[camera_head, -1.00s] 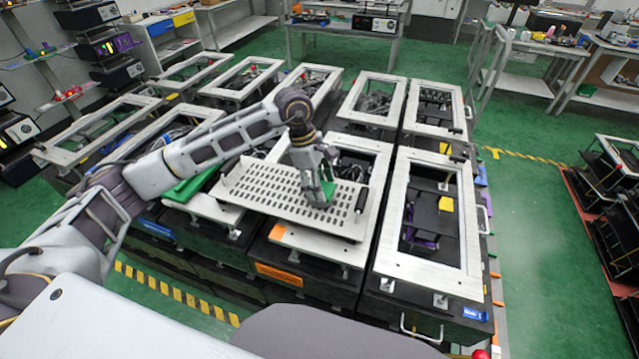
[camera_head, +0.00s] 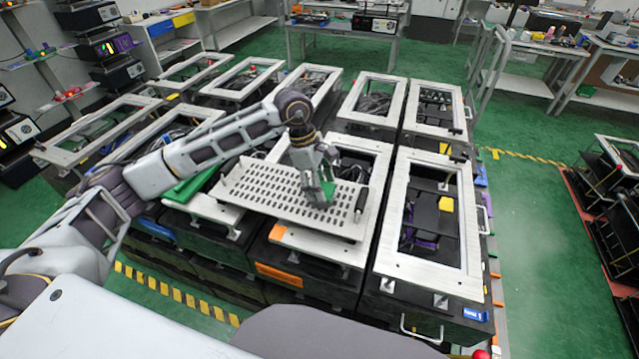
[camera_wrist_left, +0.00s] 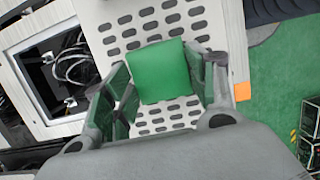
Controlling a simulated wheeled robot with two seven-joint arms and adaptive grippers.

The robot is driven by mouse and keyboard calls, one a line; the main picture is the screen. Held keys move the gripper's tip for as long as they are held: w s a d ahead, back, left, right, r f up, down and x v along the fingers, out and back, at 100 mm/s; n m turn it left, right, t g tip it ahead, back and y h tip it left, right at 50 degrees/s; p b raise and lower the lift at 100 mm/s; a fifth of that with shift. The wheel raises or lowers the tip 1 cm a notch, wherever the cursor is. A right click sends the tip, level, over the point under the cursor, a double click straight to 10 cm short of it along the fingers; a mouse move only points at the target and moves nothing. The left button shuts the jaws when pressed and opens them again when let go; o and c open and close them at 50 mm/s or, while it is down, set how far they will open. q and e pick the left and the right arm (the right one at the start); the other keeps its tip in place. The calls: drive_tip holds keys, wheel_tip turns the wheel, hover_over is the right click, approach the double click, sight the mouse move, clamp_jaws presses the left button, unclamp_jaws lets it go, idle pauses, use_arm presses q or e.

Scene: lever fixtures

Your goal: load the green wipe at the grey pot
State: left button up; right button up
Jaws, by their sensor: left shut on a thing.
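The green wipe (camera_head: 328,189) looks like a small green block in the head view. It sits between the fingers of my left gripper (camera_head: 319,188), which is shut on it. In the left wrist view the wipe (camera_wrist_left: 160,72) shows between the two fingers, over a pale perforated plate (camera_wrist_left: 130,42). I cannot tell whether the wipe touches the plate. In the head view the plate (camera_head: 262,191) lies across the framed black boxes, with a dark upright handle (camera_head: 361,202) at its right end. I cannot pick out a grey pot. My right gripper is not in view.
A flat green piece (camera_head: 188,189) lies left of the plate, partly under my left arm. A white-framed box with a yellow block (camera_head: 446,203) inside stands to the right. Several similar frames stand behind. The green floor (camera_head: 545,240) on the right is clear.

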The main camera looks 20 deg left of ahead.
sight(325, 190)
use_arm(q)
drive_tip(key=shift+s+f, duration=0.1)
drive_tip(key=shift+r+p, duration=0.7)
drive_tip(key=shift+r, duration=1.2)
drive_tip(key=shift+r+p, duration=0.55)
drive_tip(key=shift+r, duration=1.15)
